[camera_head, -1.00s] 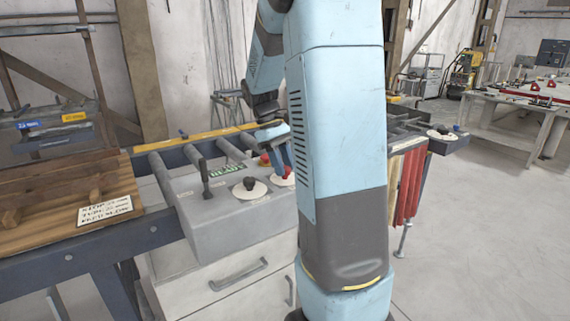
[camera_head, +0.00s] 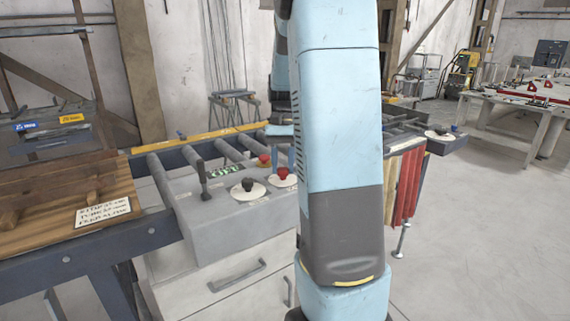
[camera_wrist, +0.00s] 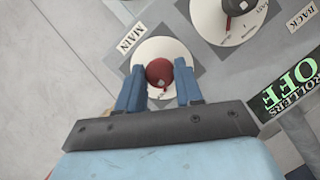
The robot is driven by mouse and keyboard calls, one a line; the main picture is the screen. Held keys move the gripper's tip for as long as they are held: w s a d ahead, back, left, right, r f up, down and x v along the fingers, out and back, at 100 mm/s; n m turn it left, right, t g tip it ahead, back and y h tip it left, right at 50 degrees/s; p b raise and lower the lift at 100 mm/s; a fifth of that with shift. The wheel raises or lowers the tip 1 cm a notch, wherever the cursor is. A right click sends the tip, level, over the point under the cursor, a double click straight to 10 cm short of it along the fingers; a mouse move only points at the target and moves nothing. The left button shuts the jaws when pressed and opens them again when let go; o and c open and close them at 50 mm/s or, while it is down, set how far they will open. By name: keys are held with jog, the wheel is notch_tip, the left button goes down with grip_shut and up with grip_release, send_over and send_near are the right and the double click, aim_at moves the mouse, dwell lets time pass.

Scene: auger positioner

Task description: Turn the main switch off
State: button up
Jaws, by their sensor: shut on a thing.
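The main switch (camera_wrist: 158,72) is a dark red knob on a round white dial with a "MAIN" label beside it, in the wrist view. My gripper (camera_wrist: 160,86) has its two blue fingers on either side of the knob and is shut on it. The fingers hide part of the dial's lower edge. In the head view my own arm covers most of the gripper. A red knob on a white dial (camera_head: 283,180) shows just left of my arm there; I cannot tell for sure that it is the same switch.
A second dial (camera_wrist: 225,20) sits close by. A green display (camera_wrist: 285,88) reads "ROLLERS OFF". In the head view the grey control box (camera_head: 225,225) also carries a black knob (camera_head: 249,184), a black lever (camera_head: 203,180) and another red knob (camera_head: 264,160). Floor at right is open.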

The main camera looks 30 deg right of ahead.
jog(key=shift+m+t+y, duration=0.3)
jog(key=shift+m, duration=0.8)
jog(key=o, duration=1)
jog(key=v, duration=1.3)
jog(key=shift+d+r, duration=0.2)
jog(key=shift+w, duration=0.15)
jog(key=s+a+f+n+t+h, duration=0.1)
jog(key=s+a+n+t, duration=0.3)
jog(key=s+a, duration=0.5)
jog(key=s+a+f+n+t+h, duration=0.2)
jog(key=s+a+n+t, duration=0.2)
jog(key=s+a, duration=0.6)
jog(key=s, duration=0.2)
jog(key=shift+s+a+f+n+t, duration=0.2)
jog(key=shift+s+f+n+t, duration=0.1)
jog(key=shift+s+f+t, duration=0.1)
